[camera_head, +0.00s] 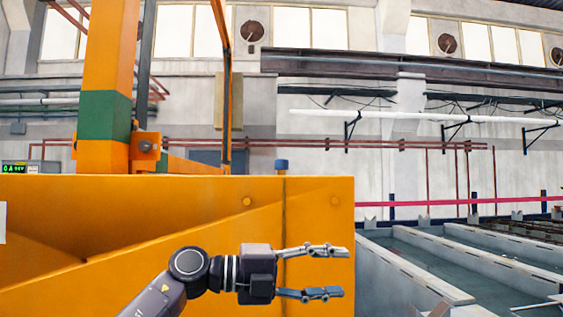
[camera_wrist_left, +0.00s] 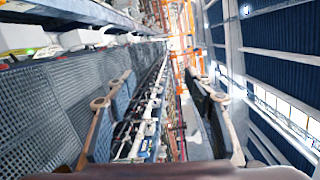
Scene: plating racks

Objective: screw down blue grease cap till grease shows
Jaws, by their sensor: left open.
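The blue grease cap (camera_head: 281,164) stands upright on the top edge of the orange steel housing (camera_head: 150,210), above a dark vertical seam. My left gripper (camera_head: 335,272) is in front of the housing, below and to the right of the cap. Its two fingers are apart and point right, with nothing between them. In the left wrist view the open fingers (camera_wrist_left: 165,130) frame only distant background, and the cap cannot be made out there. No grease can be made out at the cap. My right gripper does not show.
An orange column (camera_head: 108,60) with a green band rises behind the housing at left. A small display with green digits (camera_head: 20,168) is at the far left. The space above the cap looks clear.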

